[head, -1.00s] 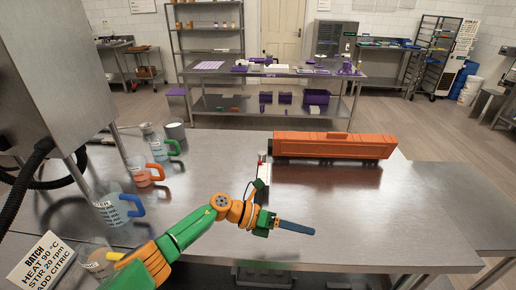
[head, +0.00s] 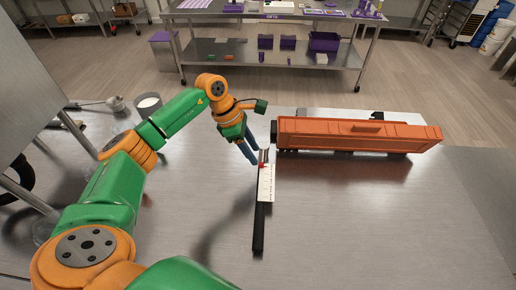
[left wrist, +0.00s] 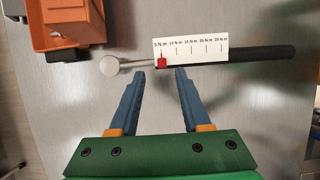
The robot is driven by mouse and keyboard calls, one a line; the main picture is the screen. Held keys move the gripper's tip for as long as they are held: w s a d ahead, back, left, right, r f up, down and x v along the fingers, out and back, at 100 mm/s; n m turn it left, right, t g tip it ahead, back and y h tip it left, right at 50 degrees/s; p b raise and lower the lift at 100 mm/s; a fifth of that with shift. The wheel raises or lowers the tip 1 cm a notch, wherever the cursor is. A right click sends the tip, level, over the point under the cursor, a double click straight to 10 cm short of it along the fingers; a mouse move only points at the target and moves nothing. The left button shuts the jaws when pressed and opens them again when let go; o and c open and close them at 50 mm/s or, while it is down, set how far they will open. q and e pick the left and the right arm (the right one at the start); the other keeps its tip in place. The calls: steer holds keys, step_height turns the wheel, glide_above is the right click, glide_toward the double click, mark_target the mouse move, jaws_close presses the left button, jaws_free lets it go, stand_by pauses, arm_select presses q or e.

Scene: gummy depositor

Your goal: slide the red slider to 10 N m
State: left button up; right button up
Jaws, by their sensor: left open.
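A wrench-like tool lies on the steel table, its black handle (head: 259,230) pointing toward me. Its round metal head (left wrist: 110,65) shows in the left wrist view. A white scale card (left wrist: 195,49) beside it reads 5 to 25 N m. The red slider (left wrist: 161,64) sits at the 5 N m mark, the end nearest the round head; it also shows in the head view (head: 262,164). My left gripper (left wrist: 159,73) is open, its blue fingers pointing at the tool with the slider between their lines. I cannot tell whether a finger touches it. My right gripper is out of view.
A long orange housing (head: 358,134) stands just behind and right of the tool. A white-topped container (head: 148,103) stands at the table's back left. The table (head: 370,220) right of the handle is clear.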

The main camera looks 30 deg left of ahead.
mark_target(261, 163)
arm_select(q)
steer(key=d+f, duration=0.2)
steer(key=f, duration=0.1)
steer(key=shift+p, duration=0.4)
steer(key=shift+w+a+f, duration=0.25)
steer(key=shift+w+f, duration=0.05)
steer(key=shift+f, duration=0.05)
steer(key=shift+s+d+r, duration=0.1)
steer(key=shift+s, duration=0.05)
jaws_close()
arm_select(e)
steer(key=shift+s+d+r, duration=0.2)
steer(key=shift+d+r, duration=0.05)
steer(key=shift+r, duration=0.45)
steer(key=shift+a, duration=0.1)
